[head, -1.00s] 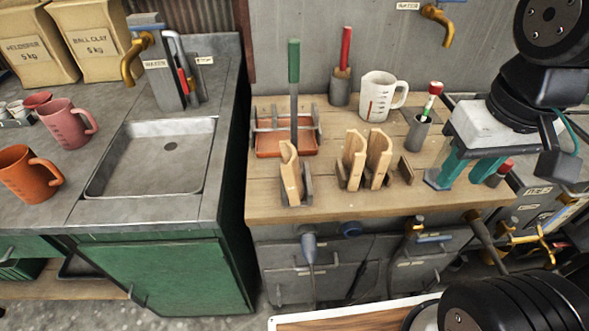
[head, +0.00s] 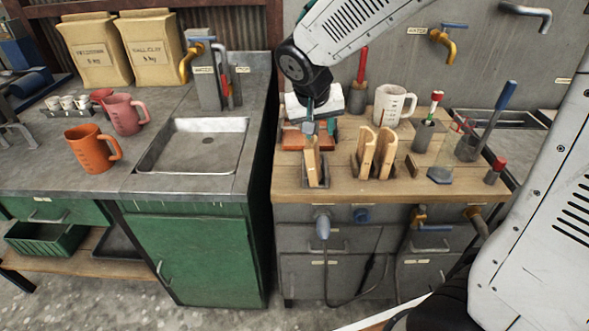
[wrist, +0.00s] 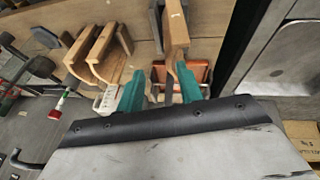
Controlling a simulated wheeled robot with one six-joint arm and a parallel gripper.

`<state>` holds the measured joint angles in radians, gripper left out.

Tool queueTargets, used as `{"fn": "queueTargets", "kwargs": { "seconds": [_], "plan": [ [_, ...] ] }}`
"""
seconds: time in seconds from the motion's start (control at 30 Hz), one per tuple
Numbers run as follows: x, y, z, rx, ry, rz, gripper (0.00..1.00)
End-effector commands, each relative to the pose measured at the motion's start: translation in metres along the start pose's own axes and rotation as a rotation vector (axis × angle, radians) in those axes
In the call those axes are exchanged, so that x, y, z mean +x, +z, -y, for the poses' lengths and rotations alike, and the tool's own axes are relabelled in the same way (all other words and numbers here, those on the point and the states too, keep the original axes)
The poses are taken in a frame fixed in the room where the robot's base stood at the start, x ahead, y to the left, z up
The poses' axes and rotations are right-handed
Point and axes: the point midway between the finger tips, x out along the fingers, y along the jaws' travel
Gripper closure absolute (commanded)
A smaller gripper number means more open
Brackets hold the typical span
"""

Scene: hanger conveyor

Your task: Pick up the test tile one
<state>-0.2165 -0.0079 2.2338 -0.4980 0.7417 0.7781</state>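Several pale wooden test tiles with bent tops stand upright in grey stands on the wooden bench. One tile (head: 313,164) stands alone at the left; a pair (head: 375,152) stands to its right. My gripper (head: 310,128) is just above and behind the lone tile. In the wrist view, the teal fingers of my gripper (wrist: 158,76) are apart. The lone tile (wrist: 175,32) rises just beyond them, nearer the right finger, and the pair (wrist: 100,50) is to the left. I cannot tell whether a finger touches the tile.
A red-brown tray (head: 292,140) sits behind the lone tile, partly hidden by my gripper. A white jug (head: 394,104), a grey pot with a red-topped tool (head: 424,132) and a glass beaker (head: 467,148) stand to the right. A sink (head: 196,145) lies left, across a gap.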

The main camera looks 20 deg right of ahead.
Motion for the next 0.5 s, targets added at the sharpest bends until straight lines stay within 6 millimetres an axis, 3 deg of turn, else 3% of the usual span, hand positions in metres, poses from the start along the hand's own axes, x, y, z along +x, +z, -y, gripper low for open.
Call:
{"fn": "queueTargets", "kwargs": {
  "seconds": [0.17,0.5],
  "plan": [
    [-0.001,-0.005,0.011,0.063,-0.022,-0.031,0.64],
    [0.036,-0.005,0.016,0.067,-0.021,-0.027,0.64]
  ]
}}
